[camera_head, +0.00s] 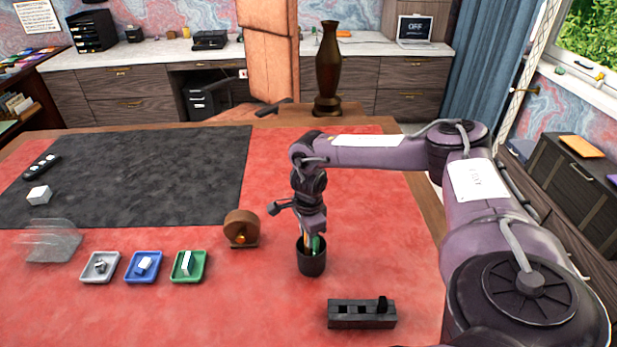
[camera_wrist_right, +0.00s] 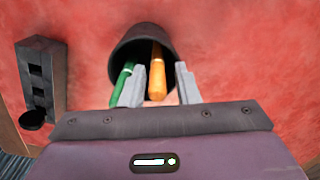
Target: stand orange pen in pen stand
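A dark round cup (camera_head: 312,263) stands upright on the red desk top, and it also shows in the right wrist view (camera_wrist_right: 130,45). An orange pen (camera_wrist_right: 157,75) and a green pen (camera_wrist_right: 121,87) lean in it. My right gripper (camera_wrist_right: 160,88) is open above the cup, with its fingers on either side of the orange pen and small gaps to it. The green pen is outside the fingers. A black block with square holes (camera_head: 361,315) lies in front and to the right; something dark stands at its right end. My left gripper is not in view.
Grey (camera_head: 100,267), blue (camera_head: 143,267) and green (camera_head: 188,266) trays with small items stand left of the cup. A round brown object (camera_head: 241,228) stands behind them. A dark mat (camera_head: 130,180) covers the back left. The desk between cup and block is clear.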

